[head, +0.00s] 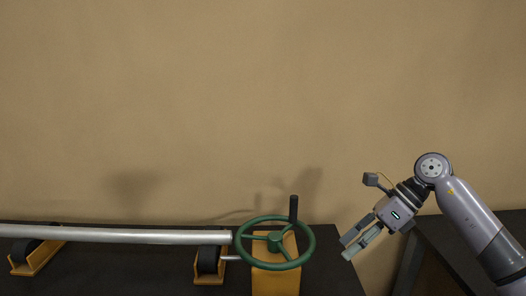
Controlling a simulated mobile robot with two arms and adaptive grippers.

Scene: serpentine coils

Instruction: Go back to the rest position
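My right gripper (354,244) is in the head view at the right, pointing down and to the left. Its two fingers are apart with nothing between them. It hangs in the air to the right of the green handwheel (276,242), apart from it. The handwheel has an upright black handle (293,209) and sits on a yellow block (276,281). My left gripper is not in the picture.
A long silver tube (120,236) lies across black rollers in yellow brackets (38,258) on a dark table (120,270). Another dark surface (440,245) stands at the right behind my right arm. A plain tan wall is behind; the space above the tables is clear.

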